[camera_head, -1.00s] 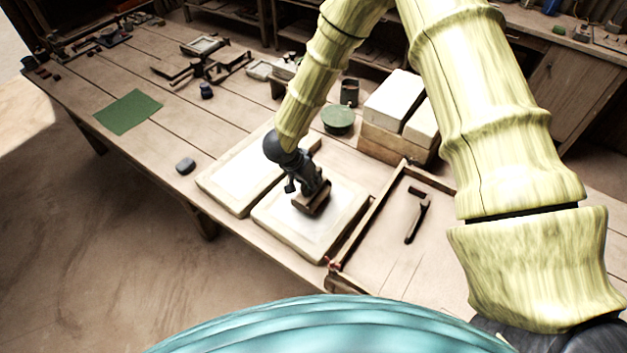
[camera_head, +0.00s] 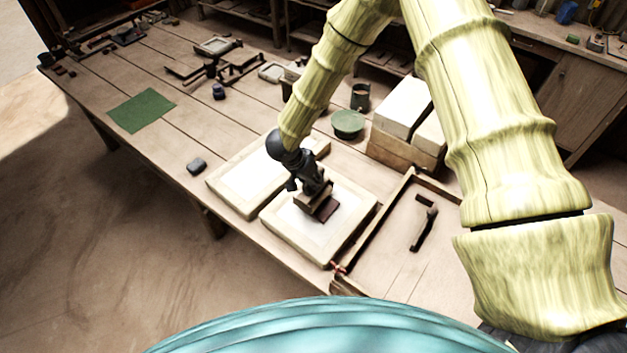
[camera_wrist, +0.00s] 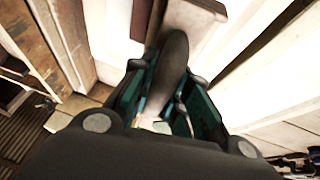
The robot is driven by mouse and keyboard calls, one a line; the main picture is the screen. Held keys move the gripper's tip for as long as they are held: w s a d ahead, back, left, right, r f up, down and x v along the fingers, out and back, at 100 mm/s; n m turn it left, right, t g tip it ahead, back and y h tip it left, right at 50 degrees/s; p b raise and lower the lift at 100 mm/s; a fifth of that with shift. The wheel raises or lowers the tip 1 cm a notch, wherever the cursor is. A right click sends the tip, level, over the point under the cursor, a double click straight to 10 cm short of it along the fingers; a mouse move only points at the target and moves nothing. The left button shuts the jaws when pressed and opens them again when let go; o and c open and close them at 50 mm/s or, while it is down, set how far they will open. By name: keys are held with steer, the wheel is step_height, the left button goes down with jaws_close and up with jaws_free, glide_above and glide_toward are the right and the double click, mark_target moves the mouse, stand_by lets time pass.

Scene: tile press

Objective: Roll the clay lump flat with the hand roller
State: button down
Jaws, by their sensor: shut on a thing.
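My gripper (camera_wrist: 160,105) is shut on the dark rounded handle of the hand roller (camera_wrist: 172,62). The roller's brown wooden part (camera_wrist: 190,18) shows beyond the fingers in the wrist view. In the head view my gripper (camera_head: 311,184) is over the front pale slab, with the roller's brown body (camera_head: 310,197) low at the slab's surface. A flat, dark reddish-brown piece, seemingly the clay (camera_head: 327,208), lies on the slab just right of the roller. The roller hides part of it. Whether they touch is unclear.
The front pale slab (camera_head: 300,248) sits beside another pale slab (camera_head: 232,190). A wooden-edged tray (camera_head: 368,246) at right holds a dark tool (camera_head: 424,230). Pale blocks (camera_head: 402,105), a green round thing (camera_head: 347,124) and a dark cup (camera_head: 360,96) stand behind. A green sheet (camera_head: 142,110) lies left.

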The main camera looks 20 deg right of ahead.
steer(key=shift+r+p, duration=2.2)
steer(key=shift+r, duration=0.9)
